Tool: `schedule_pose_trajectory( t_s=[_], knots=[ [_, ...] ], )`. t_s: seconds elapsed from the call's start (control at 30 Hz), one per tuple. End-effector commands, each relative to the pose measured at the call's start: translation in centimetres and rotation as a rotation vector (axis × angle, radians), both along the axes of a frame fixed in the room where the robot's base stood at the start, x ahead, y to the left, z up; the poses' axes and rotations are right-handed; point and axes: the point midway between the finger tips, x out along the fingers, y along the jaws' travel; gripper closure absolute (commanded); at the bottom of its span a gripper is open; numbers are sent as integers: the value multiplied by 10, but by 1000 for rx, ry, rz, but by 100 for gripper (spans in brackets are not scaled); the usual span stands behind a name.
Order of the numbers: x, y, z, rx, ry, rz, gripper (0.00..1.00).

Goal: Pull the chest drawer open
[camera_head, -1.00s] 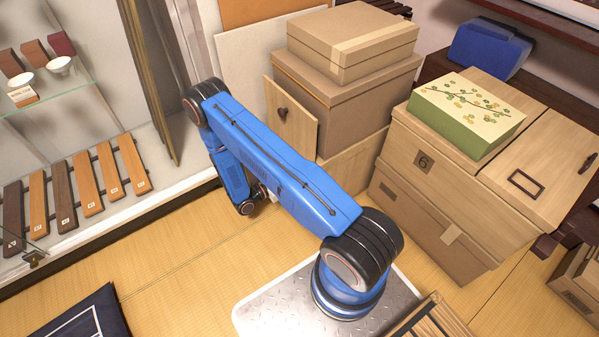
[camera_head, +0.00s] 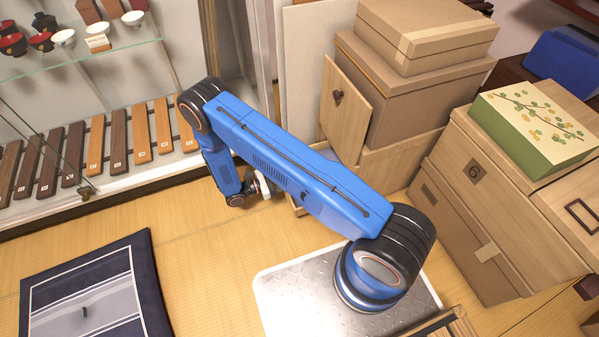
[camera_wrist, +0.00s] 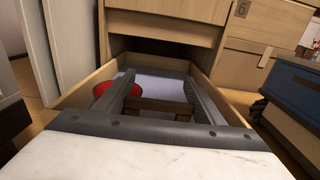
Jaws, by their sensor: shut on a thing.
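The chest drawer (camera_wrist: 83,98) stands out from the pale wooden chest (camera_wrist: 160,27), and I look down into it in the wrist view. In the head view my gripper (camera_head: 262,186) is low beside the chest (camera_head: 397,163), and a bit of the drawer (camera_head: 297,206) shows behind my arm.
A small door with a knob (camera_head: 346,109) hangs open above the drawer. Boxes (camera_head: 425,38) are stacked on the chest. A display case (camera_head: 95,110) stands to the left. A dark mat (camera_head: 90,290) lies on the tatami (camera_head: 205,240), which is clear in between.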

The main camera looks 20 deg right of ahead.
Motion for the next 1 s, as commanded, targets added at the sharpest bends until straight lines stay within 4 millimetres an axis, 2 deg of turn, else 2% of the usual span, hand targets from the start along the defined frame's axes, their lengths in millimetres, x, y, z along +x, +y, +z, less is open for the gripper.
schedule_pose_trajectory(
  t_s=[0.13, 0.47, 0.5, 0.57, 0.87, 1.0],
  knots=[
    [0, 6, 0, 0, 0, 1, 78],
    [0, 7, 0, -1, 0, 1, 78],
    [0, 7, 0, -1, 0, 1, 35],
    [0, 7, 0, -1, 0, 1, 21],
    [0, 7, 0, 0, 0, 1, 19],
    [0, 14, 0, 0, -1, 1, 19]
  ],
)
